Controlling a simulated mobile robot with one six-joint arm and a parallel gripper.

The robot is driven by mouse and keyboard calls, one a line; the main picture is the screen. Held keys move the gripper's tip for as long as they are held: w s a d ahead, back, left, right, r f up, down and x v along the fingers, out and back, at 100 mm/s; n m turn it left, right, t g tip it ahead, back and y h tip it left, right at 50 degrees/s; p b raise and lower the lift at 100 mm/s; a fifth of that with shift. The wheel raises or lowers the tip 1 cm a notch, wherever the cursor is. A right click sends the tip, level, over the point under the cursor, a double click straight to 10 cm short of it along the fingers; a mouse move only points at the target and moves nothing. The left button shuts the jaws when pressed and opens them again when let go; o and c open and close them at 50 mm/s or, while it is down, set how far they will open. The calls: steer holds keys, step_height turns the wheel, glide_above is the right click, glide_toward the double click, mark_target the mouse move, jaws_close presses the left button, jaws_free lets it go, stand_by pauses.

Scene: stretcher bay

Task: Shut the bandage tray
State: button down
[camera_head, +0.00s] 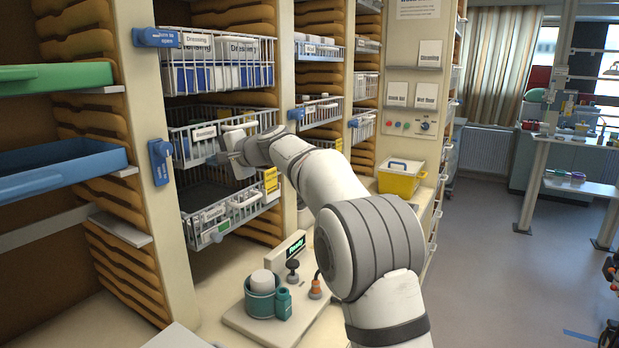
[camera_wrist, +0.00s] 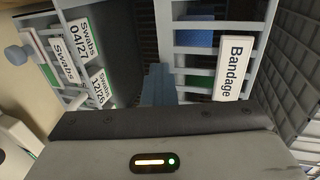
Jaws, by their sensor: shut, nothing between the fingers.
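The bandage tray is a white wire basket (camera_head: 181,150) at the middle level of the cabinet in the head view. Its label (camera_head: 203,132) is small there, but in the wrist view the label (camera_wrist: 234,67) reads "Bandage" on the tray's bars. Blue and green contents show behind the bars. My gripper (camera_head: 229,152) is in front of this tray, at its lower edge. In the wrist view my gripper's fingers (camera_wrist: 158,85) are together and empty, beside the tray's bars. I cannot tell whether they touch. My wrist hides part of the tray's front in the head view.
A swabs tray (camera_head: 238,217) lies just below, sticking out of the cabinet. A dressing tray (camera_head: 218,75) is above. Blue latches (camera_head: 159,162) sit on the left post. A counter with a teal pot (camera_head: 262,301) is below my arm. Open floor (camera_head: 500,290) lies right.

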steer(key=f+b+v, duration=0.1)
steer(key=b+v, duration=0.5)
steer(key=v, duration=0.8)
steer(key=s+d+f+n+g+h, duration=0.2)
steer(key=s+d+f+h, duration=0.2)
steer(key=s+f, duration=0.6)
steer(key=s+d+f+n+g+h, duration=0.1)
steer(key=s+d+f+h, duration=0.3)
steer(key=s+d+f, duration=0.5)
steer(key=s+d+f+n+g+h, duration=0.2)
steer(key=s+d+f, duration=0.5)
steer(key=s+f, duration=0.6)
steer(key=s+n+h, duration=0.1)
steer(key=s+n, duration=0.1)
steer(key=s, duration=0.4)
steer(key=shift+g+h, duration=0.3)
steer(key=shift+h, duration=0.1)
steer(key=c, duration=2.1)
jaws_free()
steer(key=shift+s+d, duration=0.1)
steer(key=shift+d, duration=0.05)
